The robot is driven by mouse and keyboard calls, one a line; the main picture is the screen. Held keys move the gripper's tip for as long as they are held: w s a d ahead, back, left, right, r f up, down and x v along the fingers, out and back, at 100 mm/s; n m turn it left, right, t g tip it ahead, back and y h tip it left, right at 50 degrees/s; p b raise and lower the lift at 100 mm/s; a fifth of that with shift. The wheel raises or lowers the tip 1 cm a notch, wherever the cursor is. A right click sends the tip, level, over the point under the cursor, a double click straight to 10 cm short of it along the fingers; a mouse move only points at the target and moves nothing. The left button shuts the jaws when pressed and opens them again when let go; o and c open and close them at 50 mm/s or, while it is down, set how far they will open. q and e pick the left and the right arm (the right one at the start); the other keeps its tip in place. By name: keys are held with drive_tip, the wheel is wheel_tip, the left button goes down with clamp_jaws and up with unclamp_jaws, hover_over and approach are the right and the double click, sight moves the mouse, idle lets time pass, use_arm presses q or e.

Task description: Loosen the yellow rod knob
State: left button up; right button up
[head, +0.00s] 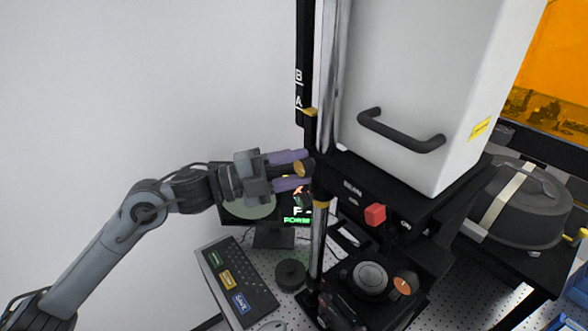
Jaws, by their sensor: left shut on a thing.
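The yellow rod knob (298,169) is a small dark-and-gold round knob beside the upright metal rod (318,245), below the white instrument housing. My left gripper (304,170) comes in from the left, with one purple finger above the knob and one below it. It is shut on the knob, and the fingers hide part of it. A gold collar (320,204) sits on the rod just below the fingers. My right gripper is not in view.
The white housing (420,80) with a black handle (400,133) stands close to the right. A red block (375,214) sits below it. A button panel (236,283) lies below. Free space is at left.

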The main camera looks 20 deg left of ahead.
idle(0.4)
use_arm(q)
drive_tip(key=o, duration=1.1)
drive_tip(key=shift+c, duration=0.2)
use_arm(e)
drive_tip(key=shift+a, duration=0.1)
use_arm(q)
drive_tip(key=shift+s+a+f+b, duration=0.1)
drive_tip(key=shift+s+a+b, duration=0.2)
drive_tip(key=shift+a, duration=0.15)
use_arm(e)
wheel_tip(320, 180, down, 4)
drive_tip(key=b, duration=0.3)
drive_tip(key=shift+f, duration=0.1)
use_arm(q)
drive_tip(key=r+v, duration=0.1)
drive_tip(key=v, duration=0.8)
drive_tip(key=shift+s+a+f+b, duration=0.2)
drive_tip(key=shift+a+f+b, duration=0.1)
drive_tip(key=shift+f+b, duration=0.1)
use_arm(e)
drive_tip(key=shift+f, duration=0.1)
use_arm(q)
drive_tip(key=shift+f, duration=0.15)
